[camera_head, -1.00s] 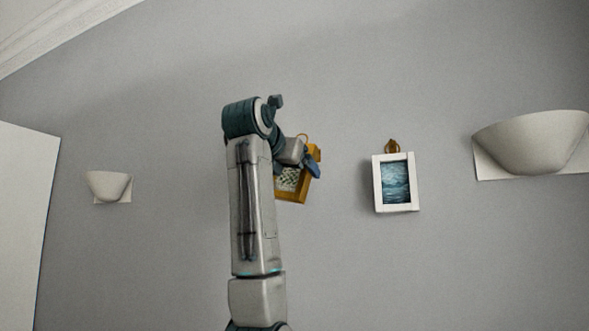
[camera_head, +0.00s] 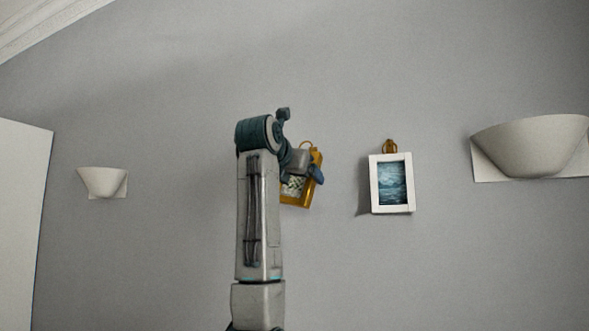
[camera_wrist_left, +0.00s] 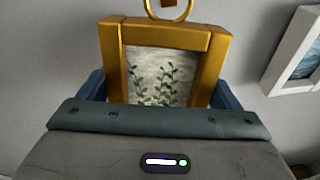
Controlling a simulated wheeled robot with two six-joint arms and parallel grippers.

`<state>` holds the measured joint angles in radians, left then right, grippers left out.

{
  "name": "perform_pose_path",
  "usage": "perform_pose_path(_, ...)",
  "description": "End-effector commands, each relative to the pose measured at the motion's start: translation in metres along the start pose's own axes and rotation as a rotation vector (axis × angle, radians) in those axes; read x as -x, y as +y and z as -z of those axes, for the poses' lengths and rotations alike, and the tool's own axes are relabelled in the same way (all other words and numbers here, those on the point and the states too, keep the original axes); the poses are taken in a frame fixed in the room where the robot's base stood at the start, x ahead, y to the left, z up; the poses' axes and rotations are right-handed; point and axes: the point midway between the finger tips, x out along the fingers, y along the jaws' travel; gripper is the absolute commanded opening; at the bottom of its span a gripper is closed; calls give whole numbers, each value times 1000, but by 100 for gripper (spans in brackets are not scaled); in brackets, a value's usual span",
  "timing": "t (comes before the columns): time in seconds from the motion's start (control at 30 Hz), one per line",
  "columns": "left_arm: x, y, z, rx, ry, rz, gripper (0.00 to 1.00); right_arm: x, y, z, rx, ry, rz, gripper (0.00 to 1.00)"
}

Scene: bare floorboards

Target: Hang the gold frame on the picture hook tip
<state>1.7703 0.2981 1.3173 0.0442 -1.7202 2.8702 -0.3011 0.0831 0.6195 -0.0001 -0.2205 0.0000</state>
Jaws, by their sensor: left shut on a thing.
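The gold frame (camera_head: 296,201) holds a picture of green sprigs and has a ring (camera_head: 306,145) at its top. In the head view it is partly behind my left gripper (camera_head: 306,172). In the left wrist view the gold frame (camera_wrist_left: 165,36) faces me. The blue fingers of my left gripper (camera_wrist_left: 160,88) are at its two sides, shut on it. A small brown piece, perhaps the picture hook (camera_wrist_left: 168,3), shows inside the ring at the top edge. I cannot tell whether the ring touches it. My right gripper is not in view.
A white frame (camera_head: 411,190) with a sea picture hangs from a brass hook (camera_head: 390,146) to the right. Wall lamps stand out at far left (camera_head: 102,182) and far right (camera_head: 530,145).

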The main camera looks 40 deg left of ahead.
Motion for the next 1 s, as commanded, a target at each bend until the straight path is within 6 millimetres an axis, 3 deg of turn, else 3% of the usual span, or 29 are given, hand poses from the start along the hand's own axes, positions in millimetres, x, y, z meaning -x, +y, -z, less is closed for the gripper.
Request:
perform_pose_path(0.27,-16,1,-4,0,0,-1,57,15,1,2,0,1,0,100)
perform_pose_path(0.6,-30,-1,5,0,-1,-1,57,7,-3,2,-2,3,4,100)
perform_pose_path(1.0,-32,-1,5,0,-1,-1,57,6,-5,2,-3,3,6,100)
